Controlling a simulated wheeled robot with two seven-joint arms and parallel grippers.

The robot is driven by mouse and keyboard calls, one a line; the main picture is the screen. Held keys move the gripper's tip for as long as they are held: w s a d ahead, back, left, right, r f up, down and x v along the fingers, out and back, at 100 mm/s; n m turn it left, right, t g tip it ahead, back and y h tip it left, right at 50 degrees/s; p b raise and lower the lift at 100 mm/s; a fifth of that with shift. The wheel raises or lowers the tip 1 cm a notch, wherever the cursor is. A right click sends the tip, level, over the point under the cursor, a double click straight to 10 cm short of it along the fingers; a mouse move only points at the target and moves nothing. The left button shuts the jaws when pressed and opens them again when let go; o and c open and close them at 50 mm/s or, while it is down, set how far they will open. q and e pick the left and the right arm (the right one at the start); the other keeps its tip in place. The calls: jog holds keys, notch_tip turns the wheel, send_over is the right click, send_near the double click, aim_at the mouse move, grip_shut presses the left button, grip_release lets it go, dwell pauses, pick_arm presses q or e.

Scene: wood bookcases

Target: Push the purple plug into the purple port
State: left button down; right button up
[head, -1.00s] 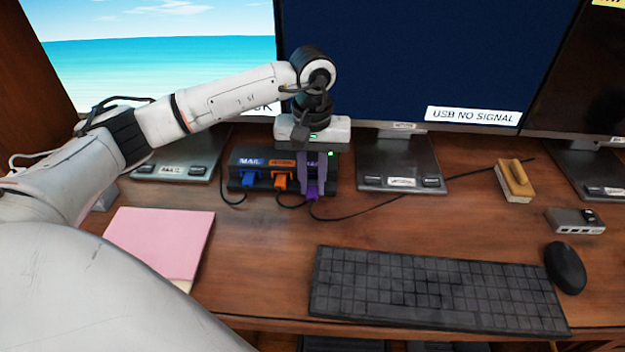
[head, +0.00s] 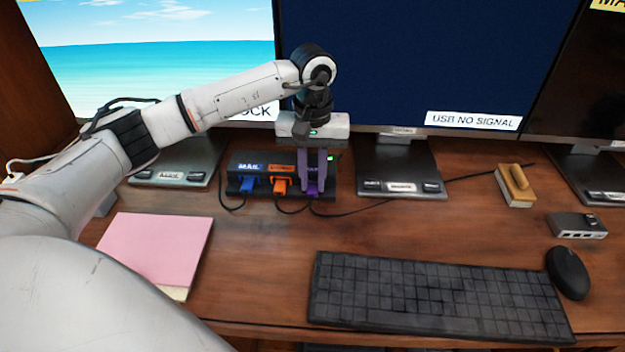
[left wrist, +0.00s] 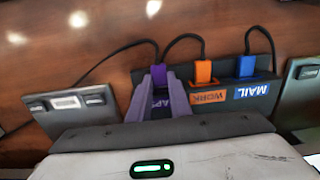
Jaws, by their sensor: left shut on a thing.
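My left gripper (head: 313,186) reaches down over the right end of a black port box and is shut on the purple plug (head: 313,192). In the left wrist view the purple plug (left wrist: 158,74) shows between the two fingertips, with a black cable running from it. The purple port, with its purple label (left wrist: 160,101), lies behind the plug and is partly covered by the fingers. The plug is at the port's front; how deep it sits I cannot tell. My right gripper is not in view.
The black port box (head: 234,187) also holds a blue plug (head: 247,184) and an orange plug (head: 280,185) left of the purple one. Monitor stands (head: 400,165) flank it. A keyboard (head: 435,295), mouse (head: 568,272) and pink notepad (head: 155,247) lie nearer. Desk in front of the box is mostly clear.

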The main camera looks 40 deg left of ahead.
aim_at(314, 184)
pick_arm(q)
jog(key=shift+w+a, duration=0.15)
jog(key=shift+w, duration=0.05)
jog(key=c, duration=1.5)
grip_release()
jog(key=shift+c, duration=0.2)
jog(key=shift+a, duration=0.1)
jog(key=shift+a+r, duration=0.1)
notch_tip(314, 184, up, 10)
jog(key=shift+d, duration=0.35)
jog(key=shift+r, duration=0.15)
